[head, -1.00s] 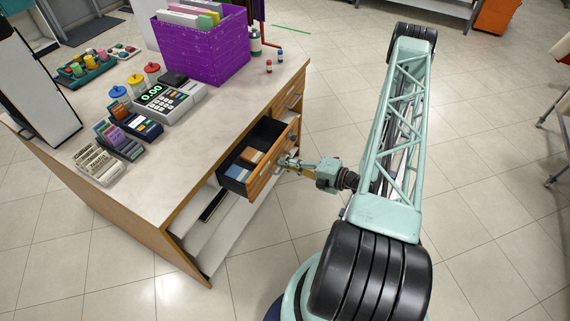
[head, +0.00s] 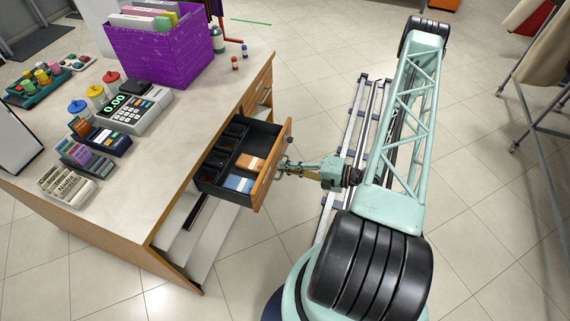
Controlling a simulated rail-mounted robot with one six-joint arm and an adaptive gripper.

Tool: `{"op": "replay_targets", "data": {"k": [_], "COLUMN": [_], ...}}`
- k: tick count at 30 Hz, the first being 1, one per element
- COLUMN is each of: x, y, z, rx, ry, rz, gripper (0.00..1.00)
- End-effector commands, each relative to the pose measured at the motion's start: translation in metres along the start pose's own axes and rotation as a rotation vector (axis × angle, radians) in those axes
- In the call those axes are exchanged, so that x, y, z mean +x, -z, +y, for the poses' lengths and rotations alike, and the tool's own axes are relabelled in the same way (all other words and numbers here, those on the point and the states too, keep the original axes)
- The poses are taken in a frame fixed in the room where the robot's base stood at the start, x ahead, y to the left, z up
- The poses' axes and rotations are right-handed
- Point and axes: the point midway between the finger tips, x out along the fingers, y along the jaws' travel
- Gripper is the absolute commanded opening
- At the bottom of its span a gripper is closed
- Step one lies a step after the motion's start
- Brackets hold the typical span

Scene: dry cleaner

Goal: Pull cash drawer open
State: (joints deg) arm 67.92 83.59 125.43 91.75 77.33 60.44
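The cash drawer (head: 274,166) has a wooden front and a black divided tray. It stands well out from the right side of the counter (head: 150,190). Inside lie orange-brown notes (head: 250,162) and blue-and-white notes (head: 238,183); the rear compartments look dark. My gripper (head: 284,166) is at the outer face of the drawer front, closed around its handle. The handle is small here and mostly hidden by the fingers.
A cash register (head: 133,107), card racks (head: 85,152), and a purple basket (head: 165,45) stand on the counter. A second drawer (head: 258,90) is beyond the open one. A clothes rack (head: 535,130) stands at right. Floor below the gripper is clear.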

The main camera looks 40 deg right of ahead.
Motion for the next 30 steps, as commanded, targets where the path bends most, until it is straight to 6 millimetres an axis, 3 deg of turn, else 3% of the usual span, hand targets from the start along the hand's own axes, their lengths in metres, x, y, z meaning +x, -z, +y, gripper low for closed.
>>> {"op": "replay_targets", "data": {"k": [8, 10, 30], "x": [0.0, 0.0, -0.011], "y": [-0.001, -0.001, -0.001], "z": [0.0, 0.0, 0.0], "rx": [-0.001, -0.001, 0.0], "ry": [-0.001, -0.001, 0.0], "rz": [-0.001, -0.001, -0.003], "gripper": [0.0, 0.1, 0.1]}}
